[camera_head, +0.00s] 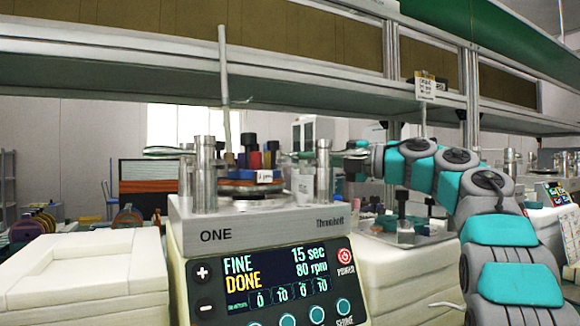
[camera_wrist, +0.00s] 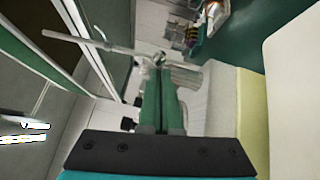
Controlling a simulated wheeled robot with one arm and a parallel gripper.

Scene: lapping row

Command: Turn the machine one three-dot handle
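The machine one (camera_head: 265,228) stands in the middle of the head view, with "ONE" on its front edge. Two metal posts rise from its top, a left one (camera_head: 205,175) and a right one (camera_head: 322,175).
The display (camera_head: 275,280) reads FINE, DONE, 15 sec, 80 rpm. Stacked coloured weights (camera_head: 255,165) sit between the posts. White blocks (camera_head: 85,270) flank the machine; my arm comes in from the right.

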